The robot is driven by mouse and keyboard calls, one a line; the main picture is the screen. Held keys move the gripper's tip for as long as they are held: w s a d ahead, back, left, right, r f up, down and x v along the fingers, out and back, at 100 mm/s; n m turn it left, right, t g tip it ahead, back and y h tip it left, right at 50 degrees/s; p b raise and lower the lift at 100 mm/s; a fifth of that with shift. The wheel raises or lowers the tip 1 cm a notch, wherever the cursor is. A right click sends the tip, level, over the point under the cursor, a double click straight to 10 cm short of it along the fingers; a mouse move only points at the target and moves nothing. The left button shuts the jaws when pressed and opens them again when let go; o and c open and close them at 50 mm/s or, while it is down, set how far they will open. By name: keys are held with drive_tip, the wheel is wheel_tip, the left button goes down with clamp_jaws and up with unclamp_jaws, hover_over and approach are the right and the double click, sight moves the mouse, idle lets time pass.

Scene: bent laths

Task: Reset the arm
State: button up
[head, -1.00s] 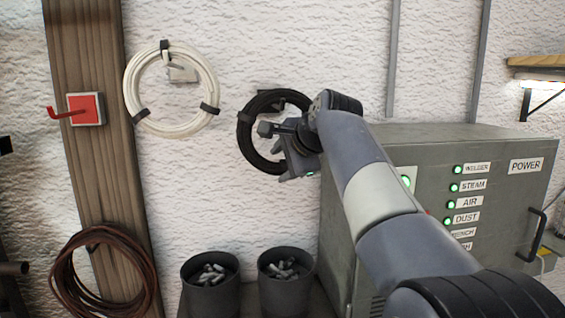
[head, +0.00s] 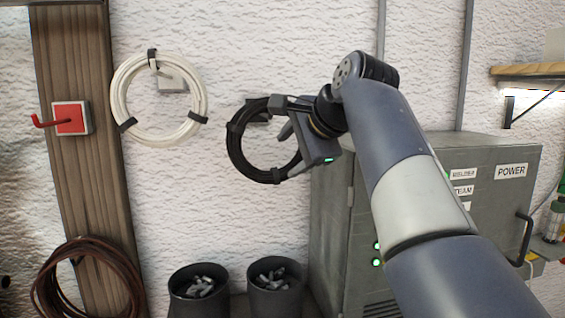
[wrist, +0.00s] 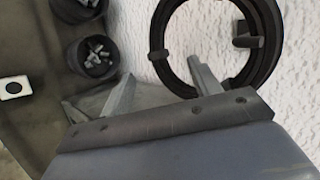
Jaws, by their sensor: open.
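My gripper (head: 277,117) is open and empty in the head view, in front of the right side of the black cable coil (head: 240,163) on the white wall. My arm reaches up from the lower right. In the wrist view, my gripper's two fingers (wrist: 150,90) stand apart with nothing between them. The black coil (wrist: 165,50) hangs beyond them, apart from the fingers as far as that view shows. The gripper hides part of the coil's right side in the head view.
A white coil (head: 117,92) hangs on the wall to the left, beside a red hook (head: 70,118) on a wooden post. Two dark bins (head: 199,305) with small metal pieces stand below. A grey power cabinet (head: 333,220) is behind my arm. A brown coil (head: 50,290) hangs lower left.

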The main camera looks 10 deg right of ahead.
sight(271, 170)
drive_tip(key=shift+s+r, duration=0.2)
drive_tip(key=shift+s, duration=0.1)
drive_tip(key=p+x, duration=0.1)
drive_tip(key=x, duration=1)
drive_tip(key=shift+w, duration=0.1)
drive_tip(key=shift+r, duration=0.7)
drive_tip(key=shift+s+d+r, duration=0.1)
drive_tip(key=shift+s+r, duration=0.35)
drive_tip(key=shift+s, duration=0.15)
